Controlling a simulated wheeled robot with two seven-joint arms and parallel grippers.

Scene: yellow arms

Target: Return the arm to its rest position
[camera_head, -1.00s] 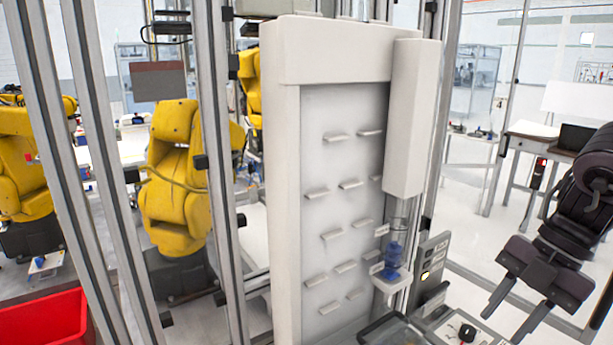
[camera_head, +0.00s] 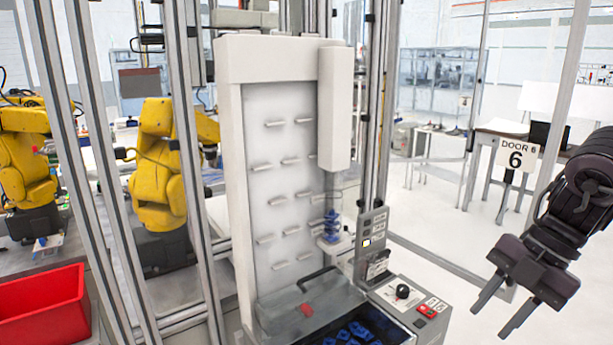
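My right gripper (camera_head: 496,311) is at the lower right in the head view, on a dark arm that comes in from the right edge. Its two fingers point down and to the left, spread apart, with nothing between them. It hangs in free air, apart from the machine and to the right of its control panel. My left arm and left gripper are not in view.
A white panel machine (camera_head: 241,180) with small ledges stands in the middle. A blue part (camera_head: 331,225) sits on its small shelf. A control box (camera_head: 408,298) and a bin of blue parts (camera_head: 352,333) are below. A red bin (camera_head: 42,305) is at lower left. Metal posts (camera_head: 372,110) stand around.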

